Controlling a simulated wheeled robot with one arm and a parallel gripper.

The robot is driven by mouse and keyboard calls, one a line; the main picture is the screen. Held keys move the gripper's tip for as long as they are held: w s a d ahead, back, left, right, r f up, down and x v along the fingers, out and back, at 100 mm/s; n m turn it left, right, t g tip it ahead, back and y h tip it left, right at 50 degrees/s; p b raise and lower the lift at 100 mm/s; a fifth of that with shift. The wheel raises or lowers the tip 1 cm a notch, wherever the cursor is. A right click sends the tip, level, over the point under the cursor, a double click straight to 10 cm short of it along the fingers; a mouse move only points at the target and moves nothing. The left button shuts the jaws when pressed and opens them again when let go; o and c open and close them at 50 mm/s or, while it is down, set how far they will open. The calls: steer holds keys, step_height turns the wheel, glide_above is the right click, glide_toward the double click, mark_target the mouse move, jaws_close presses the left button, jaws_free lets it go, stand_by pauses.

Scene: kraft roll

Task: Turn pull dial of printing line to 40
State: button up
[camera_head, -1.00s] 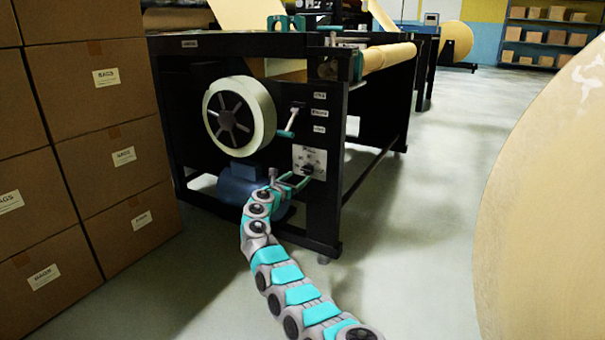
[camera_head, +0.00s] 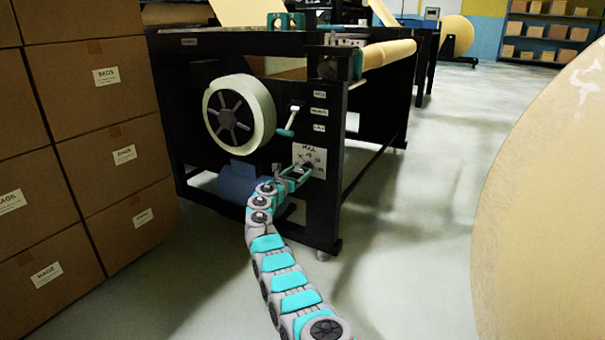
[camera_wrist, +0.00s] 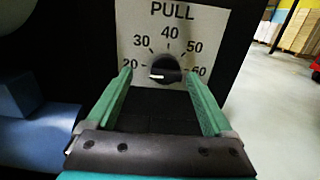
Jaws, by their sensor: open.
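The pull dial (camera_wrist: 165,70) is a black knob on a white plate (camera_wrist: 205,25) marked PULL, with 20, 30, 40, 50 and 60 around it. Its pale pointer line lies nearly level, its end toward the left near the 20 side. The plate also shows on the printing line's front post in the head view (camera_head: 310,155). My gripper (camera_wrist: 160,78) is open, with one green finger on each side of the knob in the wrist view. I cannot tell whether either finger touches it. In the head view my gripper (camera_head: 296,172) is at the plate's lower part and partly hides the dial.
A lever (camera_head: 290,121) sticks out above the plate, beside a large pale wheel (camera_head: 238,116). A blue motor housing (camera_head: 238,182) is below it. Stacked cartons (camera_head: 100,130) stand at the left, a large kraft roll (camera_head: 545,210) at the right. The floor between is open.

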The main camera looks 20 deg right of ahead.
steer(key=shift+w+d, duration=0.15)
steer(key=shift+d, duration=0.2)
steer(key=shift+d+b, duration=0.3)
steer(key=shift+d, duration=0.2)
steer(key=c, duration=1.4)
steer(key=shift+o, duration=0.2)
